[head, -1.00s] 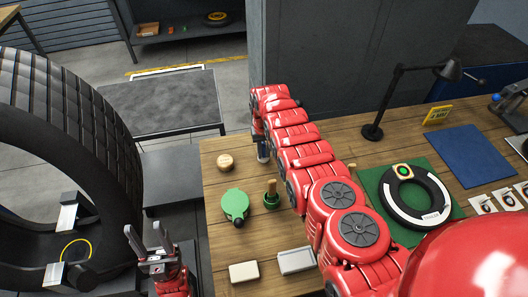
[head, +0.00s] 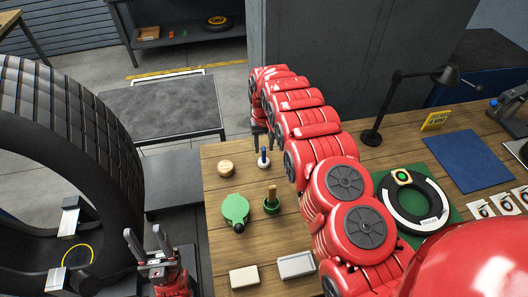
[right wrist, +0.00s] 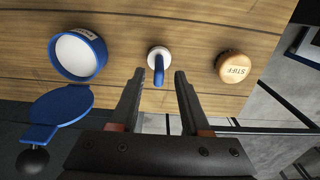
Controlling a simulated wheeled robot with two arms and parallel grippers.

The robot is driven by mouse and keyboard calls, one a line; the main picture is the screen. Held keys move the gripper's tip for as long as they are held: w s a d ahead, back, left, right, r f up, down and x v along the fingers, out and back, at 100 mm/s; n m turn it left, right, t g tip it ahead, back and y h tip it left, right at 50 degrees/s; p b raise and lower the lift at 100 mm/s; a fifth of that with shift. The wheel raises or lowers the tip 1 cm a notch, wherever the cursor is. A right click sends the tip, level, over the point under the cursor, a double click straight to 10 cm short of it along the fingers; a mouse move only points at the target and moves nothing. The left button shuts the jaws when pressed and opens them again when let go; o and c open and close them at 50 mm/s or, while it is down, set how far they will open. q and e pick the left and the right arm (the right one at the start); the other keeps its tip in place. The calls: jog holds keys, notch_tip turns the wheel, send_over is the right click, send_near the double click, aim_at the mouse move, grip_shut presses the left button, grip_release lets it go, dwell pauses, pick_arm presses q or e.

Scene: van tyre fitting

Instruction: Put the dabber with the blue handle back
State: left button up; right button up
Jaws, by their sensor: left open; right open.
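The dabber with the blue handle (head: 263,158) stands upright on its white base on the wooden bench. In the right wrist view the dabber (right wrist: 158,62) lies just beyond the fingertips, its blue handle pointing towards the gap between them. My right gripper (head: 262,135) is open and empty, just behind the dabber in the head view; its fingers also show in the wrist view (right wrist: 160,76). An open blue pot (right wrist: 78,54) with its blue lid (right wrist: 60,107) swung aside is left of the dabber there; my arm hides it in the head view. My left gripper (head: 146,238) is open and empty.
A round wooden piece marked STIFF (right wrist: 235,67) stands beside the dabber. A green pot (head: 271,208) holds another dabber, with its green lid (head: 235,210) to the left. Two pale blocks (head: 296,264) (head: 244,276) lie nearer. A large tyre (head: 75,130) stands at left.

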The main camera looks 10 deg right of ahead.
jog(key=shift+r+b, duration=0.8)
jog(key=shift+r, duration=1.95)
